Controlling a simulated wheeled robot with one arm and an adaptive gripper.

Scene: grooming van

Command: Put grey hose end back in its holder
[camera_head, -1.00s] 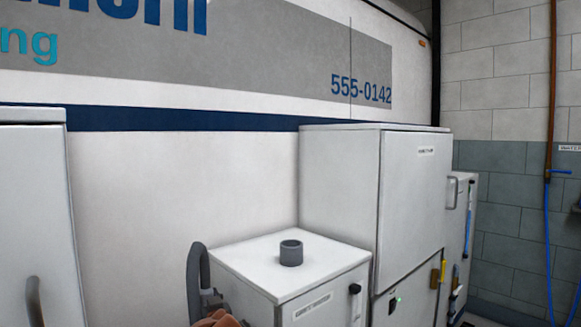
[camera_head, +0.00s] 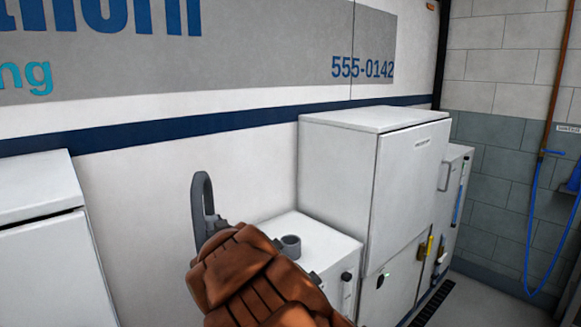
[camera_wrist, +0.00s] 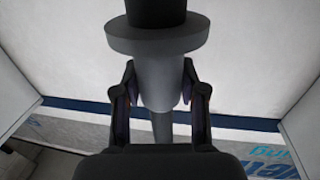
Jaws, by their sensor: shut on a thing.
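The grey hose end (camera_wrist: 158,78) is between the two fingers of my gripper (camera_wrist: 160,98) in the wrist view. It has a wide grey collar and a dark part above that. In the head view, part of the grey hose (camera_head: 202,195) arches up above my brown-sleeved arm, left of the low white cabinet (camera_head: 270,228). My fingers are hidden there behind the sleeve. The holder, a short round grey cup (camera_head: 291,246), stands upright on the cabinet top, just right of my arm. The hose end is apart from it, as far as I can tell.
A taller white cabinet (camera_head: 345,190) stands right of the low one, close to the holder. Another white cabinet (camera_head: 40,230) is at the left. The van's side (camera_head: 150,185) runs behind. A blue hose (camera_head: 530,230) hangs on the right wall.

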